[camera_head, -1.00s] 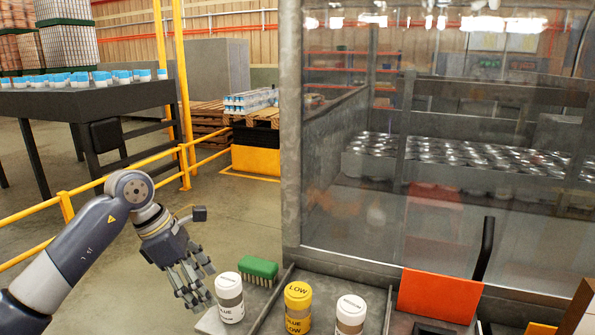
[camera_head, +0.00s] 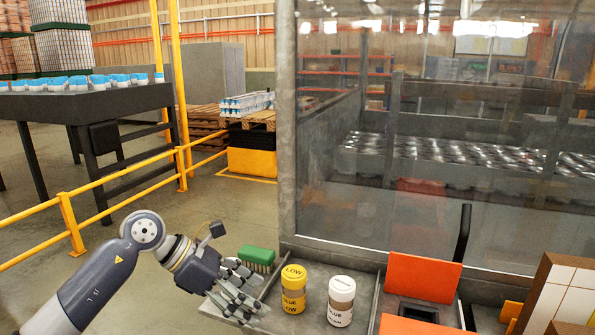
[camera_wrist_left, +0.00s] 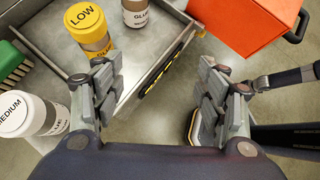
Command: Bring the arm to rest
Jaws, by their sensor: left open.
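My left gripper (camera_head: 238,290) is open and empty, low over the front left of the metal tray (camera_head: 362,287). In the left wrist view its fingers (camera_wrist_left: 155,88) stand wide apart, with the tray's edge and floor between them. A yellow LOW glue jar (camera_head: 293,291) stands upright in the tray just right of the gripper, and a white-lidded glue jar (camera_head: 341,303) stands right of that. Another white-lidded jar, marked MEDIUM (camera_wrist_left: 30,115), shows outside the left finger in the left wrist view; the gripper hides it in the head view. My right gripper is not in view.
A green brush (camera_head: 256,257) lies behind the gripper. An orange panel (camera_head: 424,277) and a dark handle (camera_head: 462,233) stand right of the tray. A clear guard panel (camera_head: 400,160) rises behind. A yellow railing (camera_head: 128,180) and open floor are at left.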

